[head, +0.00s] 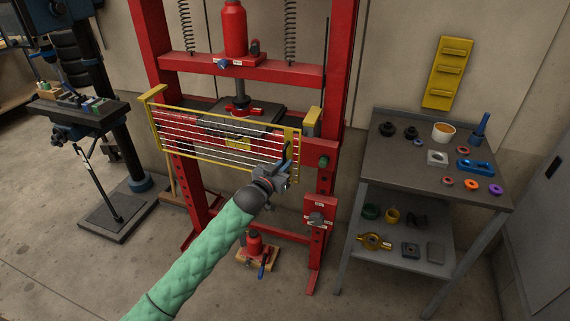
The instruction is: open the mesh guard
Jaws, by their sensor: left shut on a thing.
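The mesh guard (215,139) is a yellow frame with thin pale horizontal bars. It stands upright across the front of the red press (335,75), in front of the dark press bed. Its left end is by the left post and its right end is near the right post. My left gripper (285,168), on the green-sleeved arm, is at the guard's lower right end. It is shut on the guard there, by a dark upright handle; the fingertips are small and partly hidden. My right gripper is out of view.
A grey two-shelf table (395,160) with several small parts stands to the right. A drill press (78,110) stands at the left. A small red jack (255,245) sits low between the press legs. The floor in front is clear.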

